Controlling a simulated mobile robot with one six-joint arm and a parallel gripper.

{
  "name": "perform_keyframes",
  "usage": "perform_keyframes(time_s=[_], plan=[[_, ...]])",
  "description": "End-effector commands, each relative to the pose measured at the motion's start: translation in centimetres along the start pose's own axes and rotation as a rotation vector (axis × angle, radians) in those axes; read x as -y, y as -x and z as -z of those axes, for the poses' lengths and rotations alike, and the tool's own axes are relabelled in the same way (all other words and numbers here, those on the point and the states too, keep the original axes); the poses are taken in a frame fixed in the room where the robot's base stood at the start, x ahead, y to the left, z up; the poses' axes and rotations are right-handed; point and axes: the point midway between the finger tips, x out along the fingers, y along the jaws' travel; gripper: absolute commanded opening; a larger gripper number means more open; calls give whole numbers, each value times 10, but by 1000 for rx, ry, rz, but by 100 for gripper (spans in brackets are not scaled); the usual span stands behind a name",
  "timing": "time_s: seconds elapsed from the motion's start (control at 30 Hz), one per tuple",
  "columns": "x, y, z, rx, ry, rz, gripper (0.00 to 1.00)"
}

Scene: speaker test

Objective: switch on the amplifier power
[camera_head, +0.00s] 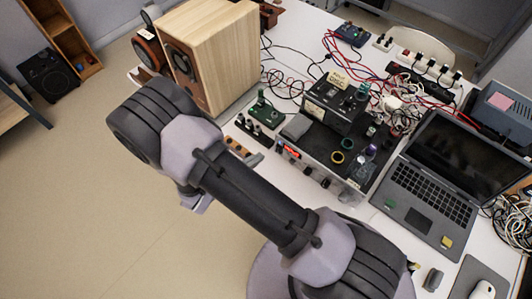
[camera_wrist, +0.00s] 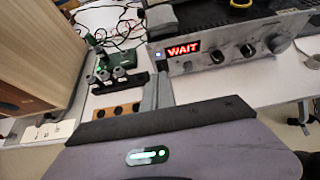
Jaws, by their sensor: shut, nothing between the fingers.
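The amplifier is a wide black box (camera_head: 320,143) with a silver front panel (camera_wrist: 225,62). In the wrist view its display (camera_wrist: 183,49) glows red and reads "WAIT". A small button (camera_wrist: 157,54) with a bluish-white light sits left of the display. Several dark knobs line the panel to the right. My gripper (camera_wrist: 157,76) is shut and empty; its grey fingers point at the panel's left end, just below the lit button. I cannot tell whether the tips touch the panel. In the head view my arm hides part of the table's front edge.
A wooden speaker (camera_head: 225,55) stands left of the amplifier. A green board (camera_head: 264,112) and a black knob strip (camera_wrist: 119,82) lie between them. A meter box (camera_head: 335,103) rests on the amplifier. A laptop (camera_head: 430,180) is close on the right. Cables crowd the back.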

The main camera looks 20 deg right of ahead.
Motion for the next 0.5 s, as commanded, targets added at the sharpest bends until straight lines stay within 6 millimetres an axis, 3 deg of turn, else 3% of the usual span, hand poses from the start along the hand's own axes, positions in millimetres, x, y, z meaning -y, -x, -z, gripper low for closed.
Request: perform_keyframes(time_s=[0.2, 0.5], plan=[[0, 31, -7, 0, 1, -1, 0], [1, 35, -7, 0, 0, 1, 0]])
